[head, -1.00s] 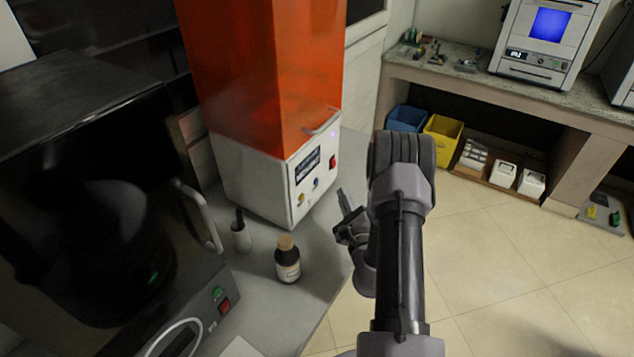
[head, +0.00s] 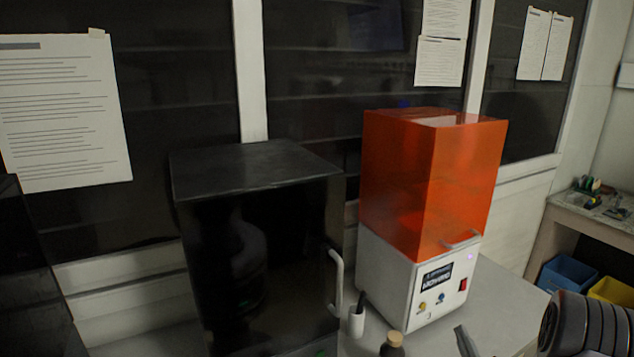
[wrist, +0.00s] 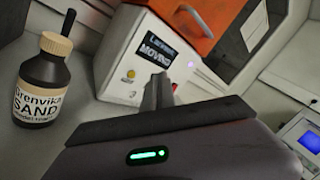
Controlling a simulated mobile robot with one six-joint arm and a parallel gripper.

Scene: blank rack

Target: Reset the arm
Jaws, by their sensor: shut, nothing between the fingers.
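My gripper (wrist: 160,88) is shut and empty in the wrist view, its fingers together in front of the white base of the orange-hooded machine. In the head view the tip of my gripper (head: 464,340) shows at the bottom edge, and part of my arm is at the lower right; most of the arm is out of frame. The orange-hooded machine (head: 428,185) stands on the grey bench. A dark bottle with a cork-coloured cap and a SAND label (wrist: 40,85) stands upright to the left of my gripper in the wrist view, apart from it.
A black cabinet with a door handle (head: 258,250) stands left of the orange machine. A small white holder (head: 356,322) stands between them. A blue bin (head: 568,273) and a yellow bin (head: 612,292) are under the far counter at right. Papers hang on the dark panels behind.

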